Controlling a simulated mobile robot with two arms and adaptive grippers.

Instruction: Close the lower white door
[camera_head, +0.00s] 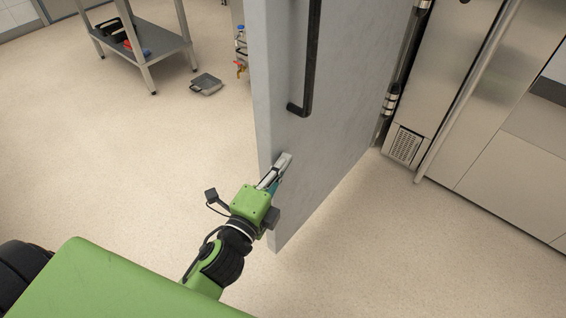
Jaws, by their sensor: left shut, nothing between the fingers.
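A pale grey-white door (338,125) stands open in the middle of the head view, with a long black handle (309,60) on its face. Its hinges (391,98) are on the right, by the steel cabinet front. My left gripper (283,163) is shut and empty, with its fingertips at the door's face, low near the free edge and below the handle. I cannot tell whether the tips touch the door. My right gripper is out of view. The top of the door is cut off by the picture's edge.
Steel cabinets (520,150) with a vent grille (405,146) stand at the right. A steel shelf table (150,40) stands at the back left, with a grey tray (206,84) on the floor beside it. The floor (120,180) at left is clear.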

